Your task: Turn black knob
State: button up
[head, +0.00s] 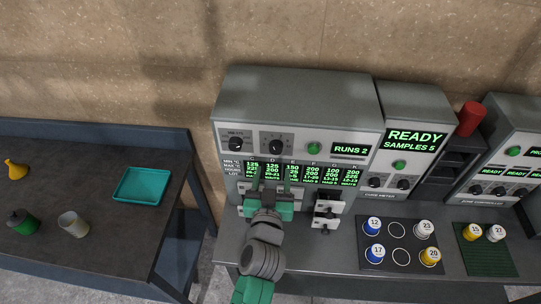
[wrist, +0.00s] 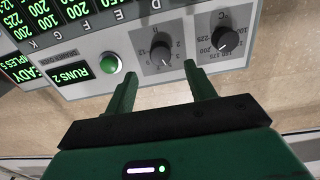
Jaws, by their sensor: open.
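The left knob (head: 236,143) has a number scale and also shows in the wrist view (wrist: 228,37). My gripper (head: 270,190) is in front of the panel, below the knobs in the head view. I see no contact with either knob.
A green button (head: 313,149) and the RUNS 2 display (head: 350,150) sit right of the knobs. Green readouts (head: 292,173) run below. Several numbered jars stand on a dark mat (head: 366,256) at right. A side table (head: 100,230) holds a teal tray (head: 142,184).

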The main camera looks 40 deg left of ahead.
aim_at(276, 152)
jog(key=p+x, duration=0.1)
jog(key=x, duration=0.6)
jog(key=shift+r, duration=0.1)
jog(key=c, duration=1)
